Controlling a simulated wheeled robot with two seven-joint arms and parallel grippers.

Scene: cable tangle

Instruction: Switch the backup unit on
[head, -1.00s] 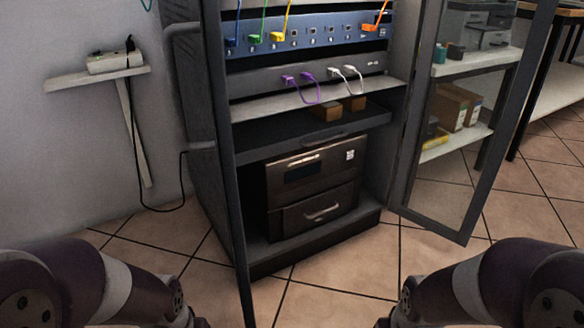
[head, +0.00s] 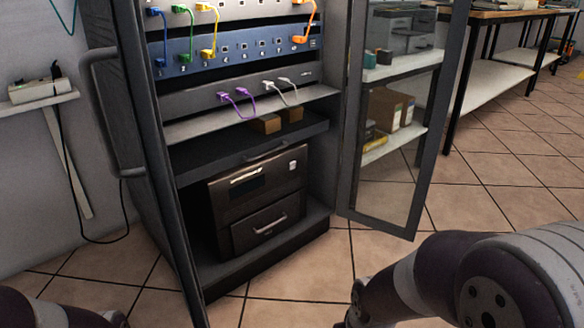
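The backup unit appears to be the dark box (head: 258,208) with a small display and two handles, on the floor of the open rack cabinet (head: 323,130). A small white switch or label (head: 292,165) shows at its upper right; I cannot tell its state. My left arm shows at the bottom left corner and my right arm at the bottom right. Both grippers are outside the view, and neither arm touches the cabinet.
The glass door (head: 392,190) stands open on the right. A patch panel (head: 235,45) with coloured cables and a switch with purple and white cables sit above. A power strip (head: 38,91) lies on a wall shelf. Tiled floor (head: 400,262) is clear in front.

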